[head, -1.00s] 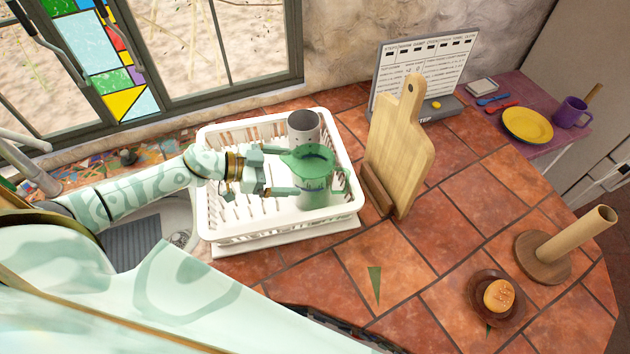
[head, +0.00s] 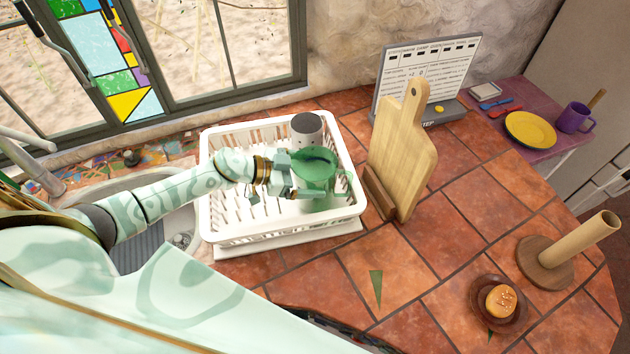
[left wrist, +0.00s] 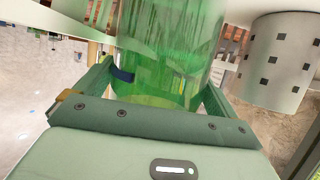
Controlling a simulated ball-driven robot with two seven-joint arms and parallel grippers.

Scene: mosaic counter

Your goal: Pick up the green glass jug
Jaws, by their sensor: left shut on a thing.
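The green glass jug (head: 318,184) is see-through, with a handle on its right side, and shows over the white dish rack (head: 225,236) in the head view. My left gripper (head: 310,177) comes in from the left and is shut on the jug, one finger on each side. In the left wrist view the jug (left wrist: 172,45) fills the space between the fingers of the gripper (left wrist: 155,85). I cannot tell how far the jug's base is above the rack floor. My right gripper is not in view.
A grey cylinder with square holes (head: 306,128) stands in the rack behind the jug. A wooden cutting board (head: 398,155) stands upright in a holder just right of the rack.

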